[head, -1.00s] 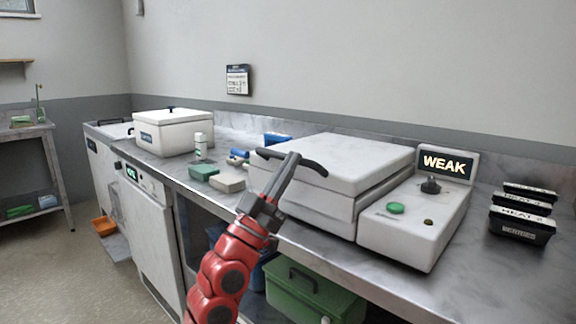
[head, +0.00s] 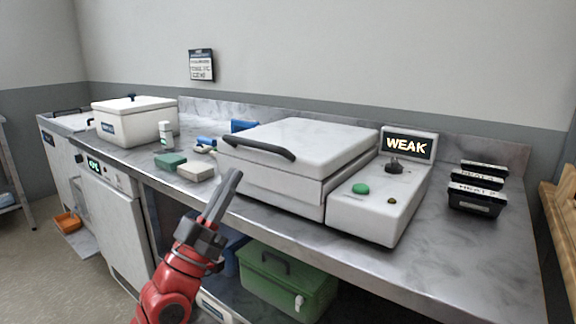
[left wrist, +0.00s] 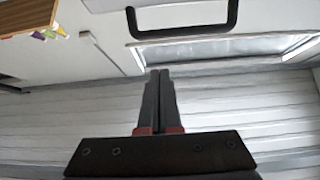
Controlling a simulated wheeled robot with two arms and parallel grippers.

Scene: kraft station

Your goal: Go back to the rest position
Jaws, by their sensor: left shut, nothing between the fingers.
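My left gripper (head: 232,176) is shut and empty. In the head view it points up in front of the white box-shaped machine (head: 310,140), below its dark lid handle (head: 257,147) and apart from it as far as I can tell. In the left wrist view the closed fingers (left wrist: 160,76) lie side by side, with a dark handle (left wrist: 183,32) on a pale surface beyond them. My right gripper is in neither view.
The machine's control panel (head: 375,212) has a green button, a dark knob and a lit WEAK sign (head: 408,145). Black boxes (head: 477,188) stand to the right. A white lidded tub (head: 136,122) stands at left. A green case (head: 287,282) sits below the counter.

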